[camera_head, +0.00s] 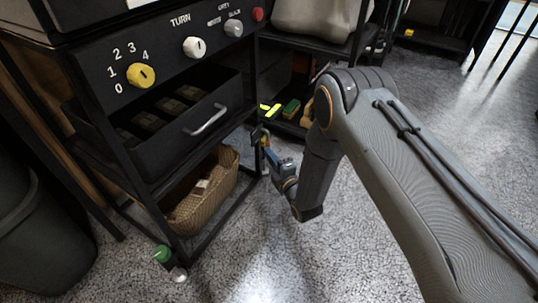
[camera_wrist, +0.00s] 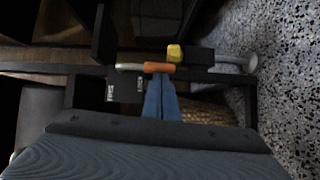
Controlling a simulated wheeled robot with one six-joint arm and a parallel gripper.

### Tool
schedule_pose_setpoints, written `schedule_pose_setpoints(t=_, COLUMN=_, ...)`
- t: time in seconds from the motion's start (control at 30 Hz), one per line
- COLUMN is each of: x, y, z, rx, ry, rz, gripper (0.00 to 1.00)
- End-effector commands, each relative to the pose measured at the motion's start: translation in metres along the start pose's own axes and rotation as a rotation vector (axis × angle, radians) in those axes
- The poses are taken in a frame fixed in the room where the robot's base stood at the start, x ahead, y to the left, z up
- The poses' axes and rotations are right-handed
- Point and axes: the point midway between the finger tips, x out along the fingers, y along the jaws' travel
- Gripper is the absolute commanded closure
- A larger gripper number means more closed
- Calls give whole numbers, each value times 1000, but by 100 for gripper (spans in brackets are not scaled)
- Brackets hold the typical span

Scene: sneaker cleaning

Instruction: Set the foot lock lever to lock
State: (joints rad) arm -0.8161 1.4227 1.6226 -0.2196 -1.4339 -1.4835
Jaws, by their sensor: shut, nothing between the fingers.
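In the wrist view, a pale metal lever (camera_wrist: 130,66) lies by my fingertips, with two small labels (camera_wrist: 110,93) on the black post beside it; I cannot read them. A yellow knob (camera_wrist: 175,53) sits on a black block just beyond the tips. In the head view, my gripper (camera_head: 267,152) is beside the rack's front right leg, and the lever there is too small to make out.
The black rack holds an open drawer with a silver handle (camera_head: 206,120) and a wicker basket (camera_head: 205,195) below. A dark bin (camera_head: 45,235) stands at the left. The speckled floor in front is clear.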

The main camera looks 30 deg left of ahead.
Motion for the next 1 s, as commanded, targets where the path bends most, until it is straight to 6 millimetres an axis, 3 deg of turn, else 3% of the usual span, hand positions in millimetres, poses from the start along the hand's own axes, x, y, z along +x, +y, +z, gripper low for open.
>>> schedule_pose_setpoints(t=0.3, x=-50, y=1, z=-1, rx=2, ry=0, rz=-5, gripper=100)
schedule_pose_setpoints(t=0.5, x=-72, y=0, z=-2, rx=0, ry=2, rz=-4, gripper=100)
schedule_pose_setpoints(t=1.0, x=-76, y=-1, z=-2, rx=0, ry=3, rz=-3, gripper=100)
